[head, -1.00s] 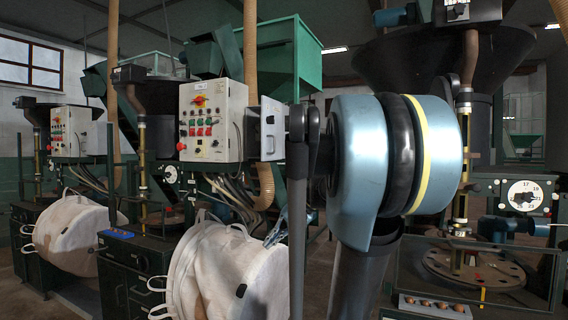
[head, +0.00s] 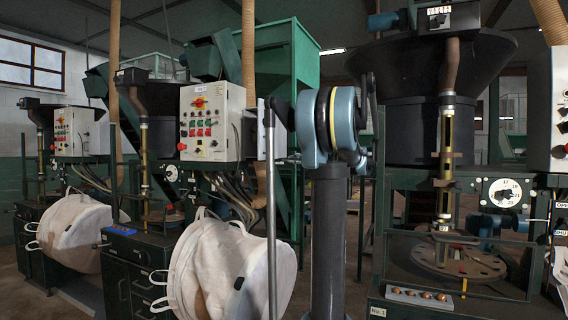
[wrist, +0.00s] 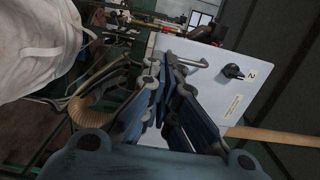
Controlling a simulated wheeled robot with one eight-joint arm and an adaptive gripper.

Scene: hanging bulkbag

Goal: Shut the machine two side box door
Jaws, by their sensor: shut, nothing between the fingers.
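A pale side box with a black knob and a "2" label shows its door (wrist: 215,90) in the wrist view. A grey bar handle (wrist: 186,62) is near the door's upper left edge. My gripper (wrist: 169,68) is shut and empty, its fingertips in front of the door's left part near the handle. Contact cannot be told. The gripper is hidden in the head view.
White bulk bags (head: 230,268) hang below the machines on the left; part of one (wrist: 45,40) fills the wrist view's upper left. A ribbed hose (wrist: 85,103) and cables lie left of the box. Another machine with a round dial (head: 501,193) stands at right.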

